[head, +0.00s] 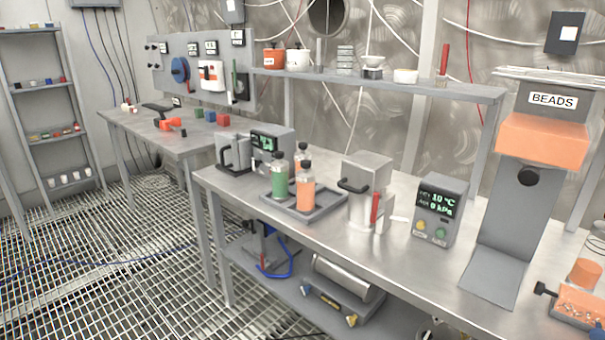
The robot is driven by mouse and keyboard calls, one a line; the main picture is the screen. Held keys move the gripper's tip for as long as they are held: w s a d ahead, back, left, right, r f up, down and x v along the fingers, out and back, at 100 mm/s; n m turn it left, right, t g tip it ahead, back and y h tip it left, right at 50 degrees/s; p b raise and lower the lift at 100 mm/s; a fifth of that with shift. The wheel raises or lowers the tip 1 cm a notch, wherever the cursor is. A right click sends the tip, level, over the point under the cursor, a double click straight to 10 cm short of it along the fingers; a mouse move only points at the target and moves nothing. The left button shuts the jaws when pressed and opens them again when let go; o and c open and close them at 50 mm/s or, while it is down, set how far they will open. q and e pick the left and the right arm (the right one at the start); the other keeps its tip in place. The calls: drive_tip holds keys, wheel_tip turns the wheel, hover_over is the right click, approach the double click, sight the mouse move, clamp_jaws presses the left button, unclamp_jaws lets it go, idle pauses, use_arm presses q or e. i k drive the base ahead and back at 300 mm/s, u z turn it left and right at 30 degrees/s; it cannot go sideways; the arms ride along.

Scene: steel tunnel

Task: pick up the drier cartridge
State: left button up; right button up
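Clear cylinders with dark caps stand upright in a grey tray (327,207) on the steel workbench. One cartridge holds green filling (280,180). Another cartridge, to its right, holds orange filling (305,192). A further capped one stands behind them, mostly hidden. They look like drier cartridges; no label shows which one is meant. Neither of my grippers is in view.
A metal box with a black handle (368,185) and a display unit (440,212) stand right of the tray. A beads dispenser (542,135) fills the right side. Grey devices (271,147) stand behind the tray. Bare bench (400,250) lies in front.

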sight(305, 178)
drive_tip(key=u, duration=0.4)
drive_tip(key=i, duration=0.35)
drive_tip(key=u, duration=0.75)
drive_tip(key=i, duration=0.75)
drive_tip(key=z, duration=0.1)
